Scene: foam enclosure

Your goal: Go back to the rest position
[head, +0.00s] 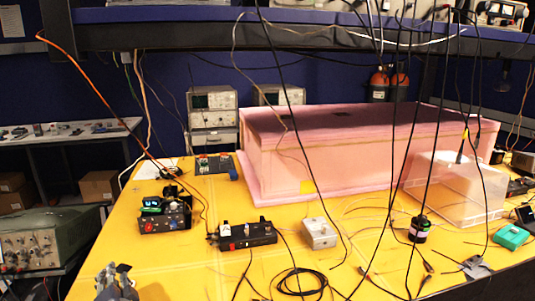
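My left gripper (116,270) shows at the bottom left of the head view, low in front of the yellow table (165,255). Its grey and black fingers point up and their tips stand apart, with nothing seen between them. The lower part of the gripper is cut off by the picture's edge. The pink foam enclosure (340,160) stands closed at the back of the table, well away from the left gripper.
Black boxes (165,215) (245,235), a grey box (319,233), a clear plastic box (455,190), a black cylinder (419,229) and a green box (511,237) stand on the table. Cables hang from the shelf (200,30). The table's left front is clear.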

